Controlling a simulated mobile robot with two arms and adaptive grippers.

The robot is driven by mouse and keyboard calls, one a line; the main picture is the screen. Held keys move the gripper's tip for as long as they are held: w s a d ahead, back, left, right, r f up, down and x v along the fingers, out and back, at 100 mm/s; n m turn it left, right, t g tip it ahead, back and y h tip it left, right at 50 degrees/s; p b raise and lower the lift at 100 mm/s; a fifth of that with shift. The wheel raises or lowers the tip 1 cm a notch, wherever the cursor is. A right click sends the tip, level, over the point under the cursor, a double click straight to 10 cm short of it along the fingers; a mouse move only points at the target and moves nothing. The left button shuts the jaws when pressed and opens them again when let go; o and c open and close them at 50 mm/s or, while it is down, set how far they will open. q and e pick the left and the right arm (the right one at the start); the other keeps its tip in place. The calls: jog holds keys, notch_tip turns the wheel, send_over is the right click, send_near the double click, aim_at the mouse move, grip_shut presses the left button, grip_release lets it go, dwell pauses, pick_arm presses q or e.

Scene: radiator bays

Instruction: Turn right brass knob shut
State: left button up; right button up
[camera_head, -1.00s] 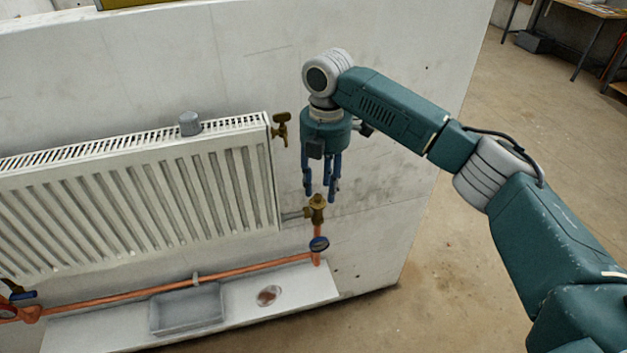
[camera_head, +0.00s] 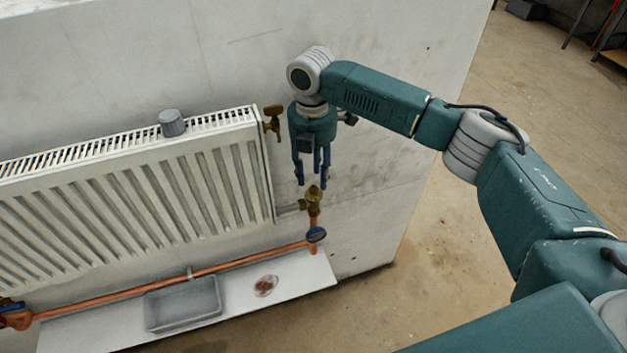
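A brass valve with a knob on top (camera_head: 314,198) sits at the lower right corner of the white radiator (camera_head: 140,190), on a copper pipe. My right gripper (camera_head: 313,180) points down with its blue fingers spread apart. In the picture its fingertips are just above the brass knob, and nothing shows between them. Whether the fingertips touch the knob cannot be told. A second brass fitting with a cross handle (camera_head: 272,122) is at the radiator's upper right corner, left of the gripper. My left gripper is not in view.
A grey cap (camera_head: 172,123) stands on the radiator's top grille. A grey tray (camera_head: 183,304) and a small round dish (camera_head: 265,286) are on the white ledge below.

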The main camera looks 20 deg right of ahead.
aim_at(314, 188)
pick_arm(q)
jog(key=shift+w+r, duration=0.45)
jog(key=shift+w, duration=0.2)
pick_arm(e)
jog(key=shift+f, duration=2)
grip_shut()
pick_arm(q)
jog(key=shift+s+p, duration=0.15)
jog(key=shift+p, duration=0.15)
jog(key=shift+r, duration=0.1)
